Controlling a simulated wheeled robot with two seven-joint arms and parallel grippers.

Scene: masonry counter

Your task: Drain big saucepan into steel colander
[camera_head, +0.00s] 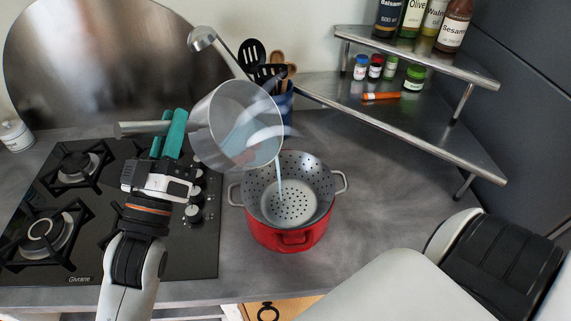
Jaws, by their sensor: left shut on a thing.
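The big saucepan (216,110) is a steel pan tilted toward the right, up in the air above the counter. Its opening faces right and down, and a thin stream of water (279,176) falls from its rim. The steel colander (318,174) sits inside a red pot (287,240), below and to the right of the pan, and the stream runs into it. My left gripper (168,140), with teal fingers, is shut on the saucepan's handle (140,128), left of the pan body. My right gripper is out of view; only part of my right arm shows at the lower right.
A black gas hob (187,258) lies to the left. Behind the pan stands a blue utensil holder (284,105) with ladle and spatulas. A steel corner shelf (440,135) with bottles and jars stands at the back right. The counter right of the red pot is clear.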

